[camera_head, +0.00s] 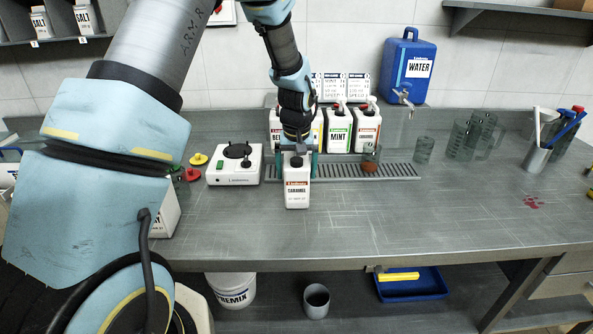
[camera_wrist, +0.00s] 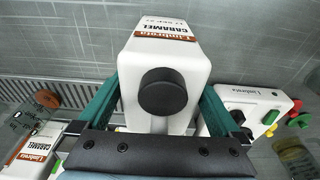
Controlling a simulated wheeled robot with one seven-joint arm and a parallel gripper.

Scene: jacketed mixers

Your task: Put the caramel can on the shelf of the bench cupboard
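The caramel can (camera_head: 297,190), white with a brown-and-white label and a black cap, appears upright on the bench in front of the drain grating. In the wrist view the can (camera_wrist: 168,60) fills the space between the teal fingers. My gripper (camera_head: 298,170) is over it from above, one finger on each side of its upper body. The fingers lie very close to its sides, but I cannot tell whether they press on it. The can's base seems to be at the bench top. I cannot make out a cupboard shelf for certain.
Behind stand white cans, including a mint can (camera_head: 339,130), and a blue water container (camera_head: 405,67). A white hotplate device (camera_head: 234,164) is left of the can. Glass beakers (camera_head: 470,137) stand right. The bench front (camera_head: 400,220) is clear. Below are a bucket (camera_head: 232,290) and blue tray (camera_head: 425,287).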

